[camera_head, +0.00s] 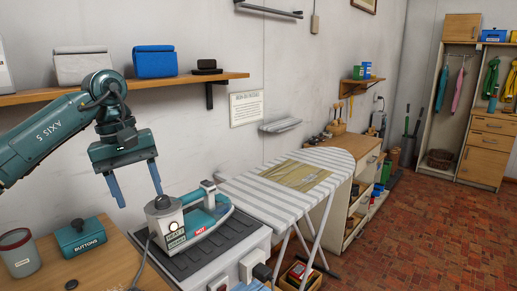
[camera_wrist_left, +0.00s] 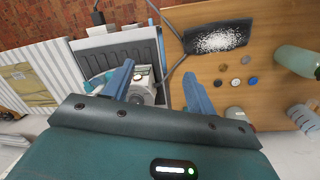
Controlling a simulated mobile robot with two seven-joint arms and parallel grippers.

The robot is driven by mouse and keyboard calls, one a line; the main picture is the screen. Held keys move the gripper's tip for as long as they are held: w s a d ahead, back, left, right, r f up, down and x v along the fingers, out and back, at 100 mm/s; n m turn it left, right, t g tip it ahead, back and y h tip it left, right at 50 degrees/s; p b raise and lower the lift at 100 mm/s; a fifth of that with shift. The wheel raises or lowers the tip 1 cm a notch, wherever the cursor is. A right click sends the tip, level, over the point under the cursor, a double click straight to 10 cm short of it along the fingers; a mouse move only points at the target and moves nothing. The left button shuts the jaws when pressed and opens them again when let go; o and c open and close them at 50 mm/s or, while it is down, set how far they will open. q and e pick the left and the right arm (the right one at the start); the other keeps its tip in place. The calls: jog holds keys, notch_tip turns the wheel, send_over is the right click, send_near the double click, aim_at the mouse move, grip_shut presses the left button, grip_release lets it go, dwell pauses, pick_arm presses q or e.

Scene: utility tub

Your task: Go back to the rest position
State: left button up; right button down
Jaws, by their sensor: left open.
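My left gripper (camera_head: 139,191) hangs in the air in the head view, fingers pointing down and spread apart, with nothing between them. In the left wrist view the two blue fingers (camera_wrist_left: 158,72) are apart. The iron (camera_wrist_left: 145,82) shows partly behind the left finger there. My right gripper is in neither view.
A teal "BUTTONS" box (camera_head: 82,238) and a jar (camera_head: 18,253) stand on the wooden table at left. A wall shelf (camera_head: 150,86) with a blue box (camera_head: 155,62) is behind the arm. A striped ironing board (camera_head: 265,200) is to the right. Open brick floor (camera_head: 430,235) lies beyond.

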pick_arm(q)
jog(key=d+f+g+h, duration=0.1)
jog(key=d+f+h, duration=0.2)
jog(key=d+f, duration=0.35)
jog(key=s+d+f+n+t+h+p, duration=0.15)
jog(key=s+d+n+h, duration=0.25)
jog(key=d+n+h, duration=0.5)
jog(key=s+d+f+n+t+h, duration=0.15)
jog(key=s+d+n+h, duration=0.25)
jog(key=d+n+h, duration=0.5)
jog(key=s+a+f+n+t+y+p, duration=0.1)
jog(key=a+f+n+t+y, duration=0.45)
jog(key=n, duration=1.15)
jog(key=a+f+n+t+y, duration=0.3)
jog(key=f+n+t+y, duration=0.55)
jog(key=n, duration=0.75)
jog(key=s+a+f+n+g+y, duration=0.2)
jog(key=s+a+f+n, duration=0.1)
jog(key=s+f+n, duration=0.3)
jog(key=s+a+f+n+g+y, duration=0.3)
jog(key=s+a+f+n, duration=0.1)
jog(key=s+f+n, duration=0.2)
jog(key=shift+s+f+n+p, duration=0.4)
jog(key=shift+s+f, duration=0.3)
jog(key=shift+s, duration=0.15)
